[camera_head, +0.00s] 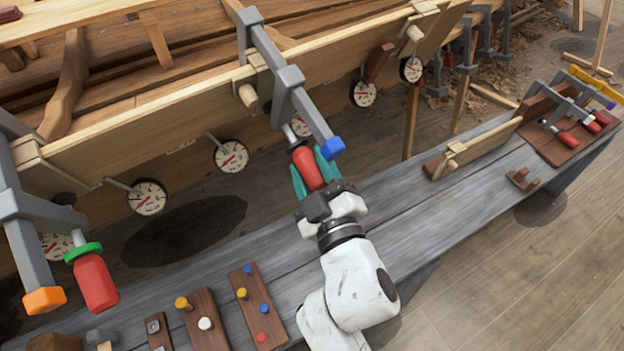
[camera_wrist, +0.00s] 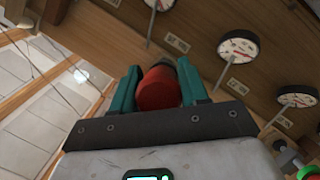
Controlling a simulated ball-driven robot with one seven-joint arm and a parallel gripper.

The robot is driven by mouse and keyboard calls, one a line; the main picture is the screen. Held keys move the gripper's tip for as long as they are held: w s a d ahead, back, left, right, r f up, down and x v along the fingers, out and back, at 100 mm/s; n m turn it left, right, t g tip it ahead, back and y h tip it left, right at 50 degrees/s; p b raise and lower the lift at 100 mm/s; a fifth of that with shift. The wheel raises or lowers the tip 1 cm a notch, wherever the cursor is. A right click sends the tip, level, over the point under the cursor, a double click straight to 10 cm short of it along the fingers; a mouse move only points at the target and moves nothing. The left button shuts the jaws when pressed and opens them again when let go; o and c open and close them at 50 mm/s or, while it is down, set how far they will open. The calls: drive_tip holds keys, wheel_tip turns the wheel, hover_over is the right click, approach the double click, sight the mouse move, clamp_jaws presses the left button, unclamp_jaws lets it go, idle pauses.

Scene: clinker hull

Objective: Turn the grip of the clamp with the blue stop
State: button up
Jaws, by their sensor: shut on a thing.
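The clamp with the blue stop (camera_head: 331,147) hangs on the hull's upper plank, its grey bar (camera_head: 290,80) slanting down to the right. Its red grip (camera_head: 307,168) sits below the bar on a metal screw. My gripper (camera_head: 312,173) has its teal fingers on both sides of this red grip and is shut on it. In the wrist view the red grip (camera_wrist: 159,88) lies between the two teal fingers, and its far end is dark. The blue stop does not show in the wrist view.
Another clamp with an orange stop (camera_head: 44,300) and red grip (camera_head: 95,282) hangs at the left. Round dials (camera_head: 231,156) line the hull. The grey bench (camera_head: 415,205) below carries peg boards (camera_head: 256,305) and, at the far right, more clamps (camera_head: 568,130).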

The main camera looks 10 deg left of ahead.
drive_tip(key=shift+r+n+t+b, duration=0.1)
drive_tip(key=shift+n+t+b, duration=0.25)
drive_tip(key=shift+b, duration=0.45)
drive_tip(key=o, duration=1)
drive_tip(key=shift+s, duration=0.1)
drive_tip(key=b+v, duration=0.1)
drive_tip(key=v, duration=0.9)
drive_tip(key=shift+s+d, duration=0.1)
drive_tip(key=shift+s, duration=0.25)
